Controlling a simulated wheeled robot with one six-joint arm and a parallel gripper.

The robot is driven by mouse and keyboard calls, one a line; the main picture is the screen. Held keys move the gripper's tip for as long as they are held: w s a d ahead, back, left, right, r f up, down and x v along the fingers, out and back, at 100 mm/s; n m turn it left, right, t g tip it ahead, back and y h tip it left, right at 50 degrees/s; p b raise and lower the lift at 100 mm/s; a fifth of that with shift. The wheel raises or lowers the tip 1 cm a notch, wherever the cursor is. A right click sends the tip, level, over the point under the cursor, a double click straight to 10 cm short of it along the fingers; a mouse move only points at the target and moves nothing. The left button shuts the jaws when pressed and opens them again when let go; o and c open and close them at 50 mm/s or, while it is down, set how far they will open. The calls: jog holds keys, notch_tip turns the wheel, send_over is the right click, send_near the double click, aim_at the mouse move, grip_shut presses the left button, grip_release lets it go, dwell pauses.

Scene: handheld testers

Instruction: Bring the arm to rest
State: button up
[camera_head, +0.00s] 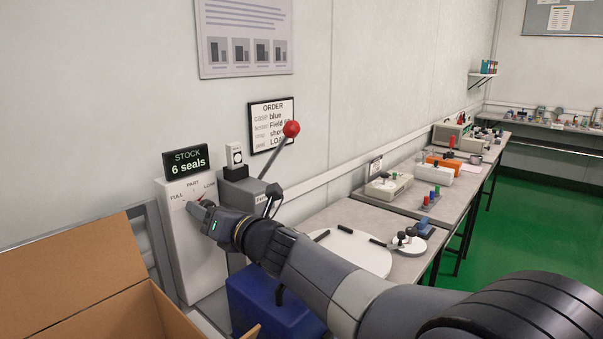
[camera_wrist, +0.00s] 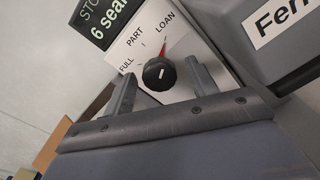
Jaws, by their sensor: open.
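My arm reaches from the lower right to the white dial box (camera_head: 190,245) by the left wall in the head view. My gripper (camera_head: 198,205) is at the dial on its front. In the wrist view my gripper (camera_wrist: 160,72) is open. Its two fingers stand on either side of the black round knob (camera_wrist: 159,74), with gaps showing. The knob has a white mark, and a red pointer (camera_wrist: 163,48) lies near the word LOAN. The labels PART and FULL are to its left.
A display (camera_head: 186,161) reading "6 seals" stands on the box. A red-ball lever (camera_head: 291,129) rises close right of my gripper. Benches (camera_head: 415,190) with testers run along the wall.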

dwell(0.3)
jog(key=shift+d, duration=0.1)
jog(key=p+v, duration=0.1)
jog(key=v, duration=0.7)
jog(key=w+a+n+b, duration=0.2)
jog(key=a+n, duration=0.1)
jog(key=n, duration=0.8)
jog(key=w+a+n+b, duration=0.3)
jog(key=n, duration=0.9)
jog(key=shift+b, duration=0.3)
jog(key=shift+a+n, duration=0.1)
jog(key=shift+n, duration=0.2)
